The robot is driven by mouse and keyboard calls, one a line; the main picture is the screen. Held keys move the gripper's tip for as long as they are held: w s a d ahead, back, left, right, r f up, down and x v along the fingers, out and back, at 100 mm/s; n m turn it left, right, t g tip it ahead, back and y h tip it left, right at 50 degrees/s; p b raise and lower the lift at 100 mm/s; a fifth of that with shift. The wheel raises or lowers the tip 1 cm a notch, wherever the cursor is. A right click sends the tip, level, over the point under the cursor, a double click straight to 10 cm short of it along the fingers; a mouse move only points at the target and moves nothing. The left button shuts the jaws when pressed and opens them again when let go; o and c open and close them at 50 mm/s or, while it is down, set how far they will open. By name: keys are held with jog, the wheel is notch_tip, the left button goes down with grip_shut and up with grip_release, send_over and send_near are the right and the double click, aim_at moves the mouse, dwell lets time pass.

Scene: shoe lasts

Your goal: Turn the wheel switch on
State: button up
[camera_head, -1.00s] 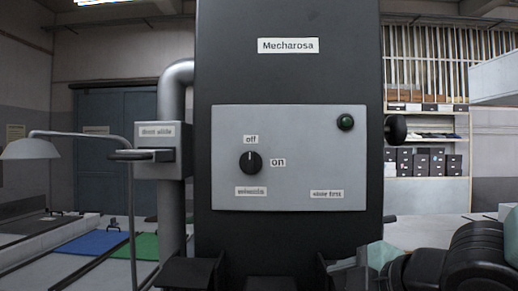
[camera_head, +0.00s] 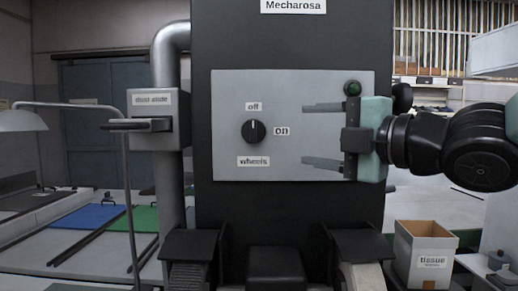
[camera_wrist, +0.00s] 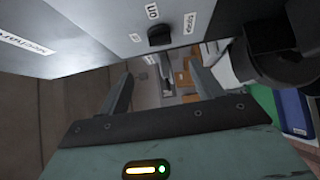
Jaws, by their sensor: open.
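The wheel switch (camera_head: 254,131) is a round black knob on the light grey panel (camera_head: 225,95) of the dark Mecharosa machine. Its white mark points up toward the "off" label (camera_head: 253,106); the "on" label (camera_head: 281,131) is to its right, and a "wheels" label is below. My gripper (camera_head: 322,135) is open and empty, to the right of the knob and apart from it, with its two fingers pointing left across the panel. In the wrist view the knob (camera_wrist: 160,35) shows beyond the fingers, near the top.
A green button (camera_head: 352,88) is at the panel's upper right, close to my gripper. A "dust slide" box (camera_head: 152,117) with a lever is on the left pipe. Dark ledges (camera_head: 200,243) jut out below the panel. A tissue box (camera_head: 424,245) stands at the lower right.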

aim_at(256, 133)
jog(key=p+x, duration=0.3)
jog(key=x, duration=1)
jog(key=shift+w+a+p, duration=0.2)
jog(key=shift+a+p, duration=0.05)
jog(key=shift+p, duration=0.15)
jog(key=shift+f, duration=0.1)
jog(key=c, duration=0.9)
